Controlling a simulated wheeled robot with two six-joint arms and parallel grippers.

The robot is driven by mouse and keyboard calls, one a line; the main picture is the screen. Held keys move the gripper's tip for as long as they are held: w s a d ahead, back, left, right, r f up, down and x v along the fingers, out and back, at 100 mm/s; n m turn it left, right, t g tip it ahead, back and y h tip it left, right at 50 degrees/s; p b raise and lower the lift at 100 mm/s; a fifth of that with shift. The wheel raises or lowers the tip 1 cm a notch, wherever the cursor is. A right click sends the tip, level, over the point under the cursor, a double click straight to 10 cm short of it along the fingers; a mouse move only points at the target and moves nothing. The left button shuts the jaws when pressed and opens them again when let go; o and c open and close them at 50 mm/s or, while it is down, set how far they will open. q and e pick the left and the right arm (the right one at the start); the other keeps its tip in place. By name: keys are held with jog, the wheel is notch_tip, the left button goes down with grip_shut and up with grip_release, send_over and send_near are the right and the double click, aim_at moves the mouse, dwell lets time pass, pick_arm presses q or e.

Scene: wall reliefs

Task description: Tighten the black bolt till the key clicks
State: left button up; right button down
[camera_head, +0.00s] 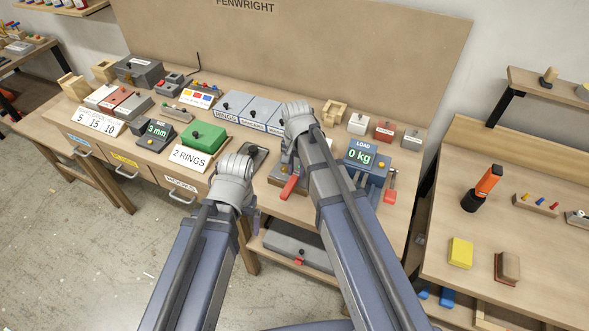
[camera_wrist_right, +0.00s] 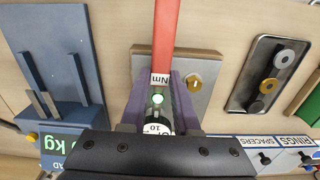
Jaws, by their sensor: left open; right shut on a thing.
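The key, with a red handle (camera_head: 290,188) and a dark body marked "Nm" and "10", is between the purple fingers of my right gripper (camera_wrist_right: 157,108), which is shut on it. The key lies over a grey block (camera_wrist_right: 205,62) that carries a brass bolt (camera_wrist_right: 194,81), just right of the key in the right wrist view. The black bolt cannot be made out; the key and gripper cover part of the block. My left gripper (camera_head: 255,222) is open at the bench's front edge, left of the key, its fingers mostly hidden.
A load device (camera_head: 360,156) reading "0 kg" stands close right of my right arm. A dark tray (camera_wrist_right: 248,80) with rings lies beside the block. A green box (camera_head: 203,136) and a "2 RINGS" card (camera_head: 190,157) stand left. Several labelled boxes line the bench behind.

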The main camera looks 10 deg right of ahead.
jog(key=shift+r, duration=0.1)
jog(key=shift+r+p, duration=2.45)
jog(key=shift+p, duration=0.1)
